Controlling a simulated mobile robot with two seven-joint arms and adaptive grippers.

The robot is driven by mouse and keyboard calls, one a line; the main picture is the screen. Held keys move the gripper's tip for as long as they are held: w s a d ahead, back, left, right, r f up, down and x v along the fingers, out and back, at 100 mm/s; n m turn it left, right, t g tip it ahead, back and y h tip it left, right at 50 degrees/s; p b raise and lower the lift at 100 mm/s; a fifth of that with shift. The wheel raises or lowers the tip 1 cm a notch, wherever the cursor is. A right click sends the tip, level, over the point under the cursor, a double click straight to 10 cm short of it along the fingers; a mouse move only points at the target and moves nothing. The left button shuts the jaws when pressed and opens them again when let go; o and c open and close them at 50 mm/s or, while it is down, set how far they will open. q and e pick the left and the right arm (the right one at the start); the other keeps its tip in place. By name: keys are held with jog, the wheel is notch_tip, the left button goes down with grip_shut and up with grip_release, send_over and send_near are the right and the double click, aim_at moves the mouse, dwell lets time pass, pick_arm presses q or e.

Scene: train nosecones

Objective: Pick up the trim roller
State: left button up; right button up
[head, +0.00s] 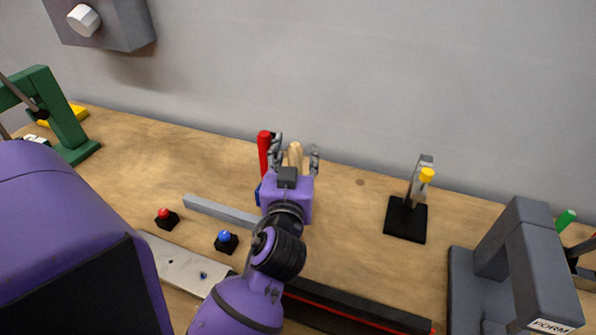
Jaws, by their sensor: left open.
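My left gripper (295,157) is open over the far part of the workbench, near the wall. Its fingers are on either side of a tan, wooden-looking rounded handle (295,154), apparently the trim roller. The gripper body hides the rest of it, and I cannot tell whether the fingers touch it. A red upright handle (264,146) stands just left of the left finger, with a bit of blue low beside the gripper. My right gripper is not in view.
On the wooden bench (350,225) are a red button (165,215), a blue button (226,240) and a grey bar (218,211). A yellow-tipped clamp on a black base (405,220) and a grey press (515,255) stand right. A green frame (62,115) stands left.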

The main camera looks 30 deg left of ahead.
pick_arm(q)
jog(key=shift+w, duration=0.15)
jog(key=shift+s+r, duration=0.1)
jog(key=shift+s, duration=0.15)
jog(key=shift+s+d, duration=0.1)
jog(key=shift+c, duration=2.8)
grip_shut()
